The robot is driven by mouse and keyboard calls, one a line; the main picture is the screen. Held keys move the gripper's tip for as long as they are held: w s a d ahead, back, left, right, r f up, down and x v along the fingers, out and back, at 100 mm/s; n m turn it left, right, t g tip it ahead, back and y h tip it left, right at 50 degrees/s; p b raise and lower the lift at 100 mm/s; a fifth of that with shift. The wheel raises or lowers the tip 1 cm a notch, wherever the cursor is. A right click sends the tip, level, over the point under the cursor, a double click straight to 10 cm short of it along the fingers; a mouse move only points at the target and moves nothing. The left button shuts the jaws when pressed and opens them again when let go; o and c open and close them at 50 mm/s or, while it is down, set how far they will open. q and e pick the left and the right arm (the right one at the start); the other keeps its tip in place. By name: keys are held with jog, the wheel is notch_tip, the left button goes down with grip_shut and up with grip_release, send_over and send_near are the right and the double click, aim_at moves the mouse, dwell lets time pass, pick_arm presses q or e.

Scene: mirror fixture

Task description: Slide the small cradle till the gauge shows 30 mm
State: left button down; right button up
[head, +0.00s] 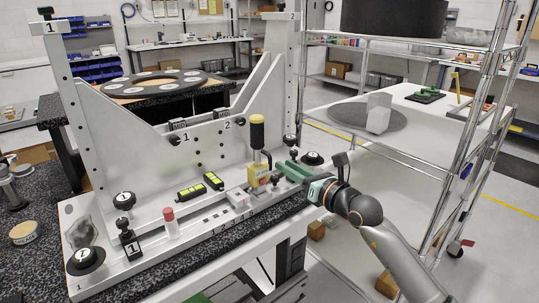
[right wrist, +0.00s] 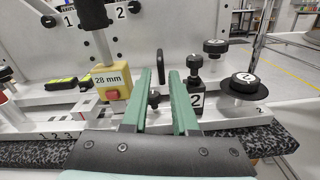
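The gauge is a yellow box (head: 259,174) with a red button. Its label reads 28 mm in the right wrist view (right wrist: 107,80). A black-and-yellow handle (head: 257,134) stands upright at it. A small white block (head: 238,198) sits on the fixture's rail just left of the gauge; I cannot tell for sure whether it is the small cradle. My right gripper (head: 287,171) is right of the gauge, low over the rail. Its green fingers are apart in the right wrist view (right wrist: 160,84). A small black knob (right wrist: 154,99) shows behind them. My left gripper is out of view.
The white mirror fixture (head: 150,150) rises behind. Black knobs (head: 312,158) and a post labelled 2 (right wrist: 196,92) stand close right of my fingers. Yellow-green levels (head: 190,192) and a red-topped post (head: 169,222) are farther left. A wire rack (head: 475,120) stands right.

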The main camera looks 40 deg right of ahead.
aim_at(268, 154)
jog(key=w, duration=0.8)
jog(key=shift+a, duration=0.3)
grip_shut()
dwell(1.1)
